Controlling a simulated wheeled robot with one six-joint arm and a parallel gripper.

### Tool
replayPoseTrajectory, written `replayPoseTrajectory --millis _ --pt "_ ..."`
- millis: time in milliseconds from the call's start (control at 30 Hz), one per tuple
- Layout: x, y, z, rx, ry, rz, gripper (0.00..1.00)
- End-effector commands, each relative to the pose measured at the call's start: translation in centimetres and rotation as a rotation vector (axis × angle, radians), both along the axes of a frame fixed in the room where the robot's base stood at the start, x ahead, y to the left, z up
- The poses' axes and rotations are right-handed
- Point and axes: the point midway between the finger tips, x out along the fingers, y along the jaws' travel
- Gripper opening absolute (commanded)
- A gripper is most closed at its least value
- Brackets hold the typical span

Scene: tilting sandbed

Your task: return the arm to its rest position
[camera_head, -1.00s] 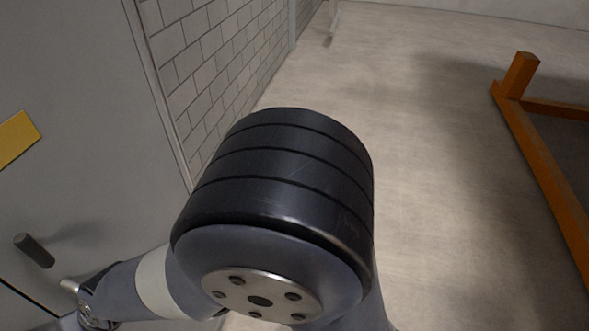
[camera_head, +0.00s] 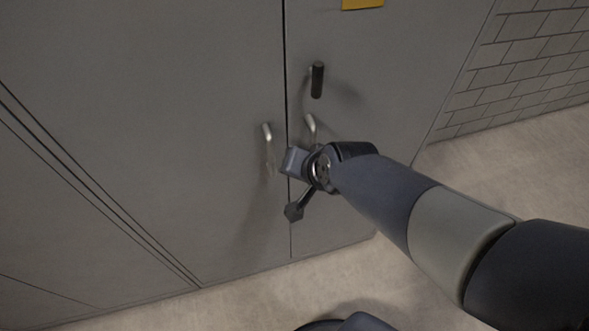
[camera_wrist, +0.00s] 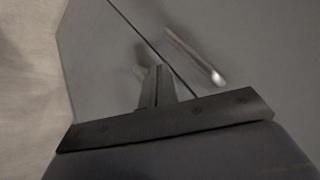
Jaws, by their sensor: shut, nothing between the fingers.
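My arm reaches from the lower right of the head view toward the grey cabinet (camera_head: 180,110). My gripper shows in the wrist view (camera_wrist: 157,85), with its narrow fingers together and nothing between them. In that view a silver handle (camera_wrist: 195,57) is just beyond the fingers to the right, and part of another pale handle shows behind them. In the head view my wrist is in front of the cabinet's door seam, just below two silver handles (camera_head: 267,132). Whether the gripper touches the cabinet cannot be told.
A dark handle (camera_head: 317,80) sticks out of the right door, below a yellow plate (camera_head: 362,3). A pale block wall (camera_head: 530,60) stands to the right of the cabinet. Open floor (camera_head: 480,170) lies before the wall and along the cabinet's foot.

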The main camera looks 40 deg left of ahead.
Motion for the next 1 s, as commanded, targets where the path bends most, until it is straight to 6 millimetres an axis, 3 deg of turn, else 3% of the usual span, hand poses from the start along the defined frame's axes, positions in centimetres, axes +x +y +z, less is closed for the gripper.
replayPoseTrajectory --millis 200,400,800,1000 --pt "-2.0 -0.7 2.9 0.004 -0.002 0.004 0.0" --pt "-2.9 -1.1 4.1 0.001 -0.001 0.002 0.0" --pt "-2.9 -1.2 4.2 0.0 0.0 0.0 0.0" --pt "-2.2 -0.9 3.1 -0.002 0.002 -0.002 0.0"
